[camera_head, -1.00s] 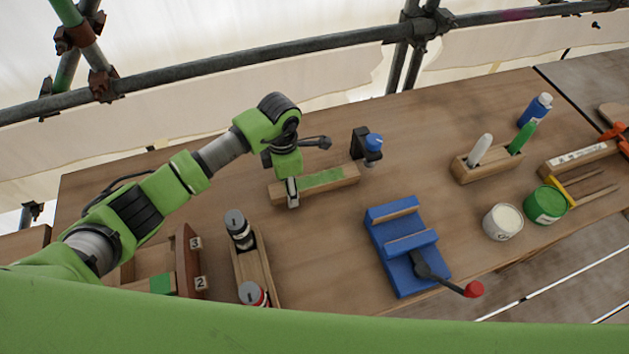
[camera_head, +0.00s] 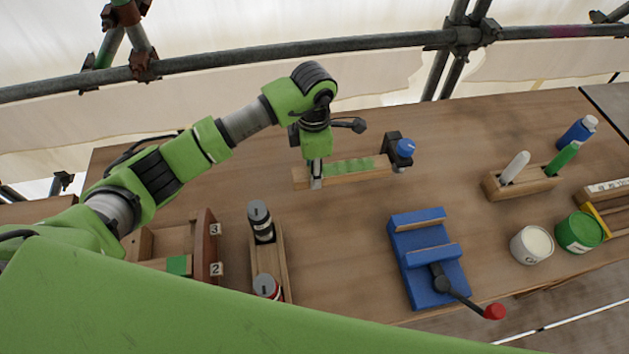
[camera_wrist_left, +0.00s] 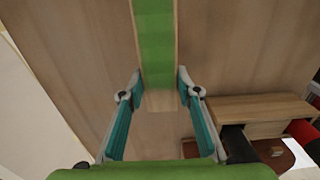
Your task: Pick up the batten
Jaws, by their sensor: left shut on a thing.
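The batten (camera_head: 342,172) is a pale wooden bar with a green strip on its top. It lies across the far left-middle of the bench in the head view. My left gripper (camera_head: 317,183) points down and is shut on the batten near its left end. In the left wrist view the batten (camera_wrist_left: 155,50) runs away between the two teal-lined fingers (camera_wrist_left: 158,85). I cannot clearly tell whether a gap lies under the batten. My right gripper is not in view.
A black stand with a blue top (camera_head: 400,150) is by the batten's right end. A blue vise (camera_head: 425,270), a bottle rack (camera_head: 283,262) and a numbered wooden box (camera_head: 207,248) stand nearer. Tins (camera_head: 531,245) and a marker block (camera_head: 520,185) are right. A scaffold rail (camera_head: 250,60) crosses behind.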

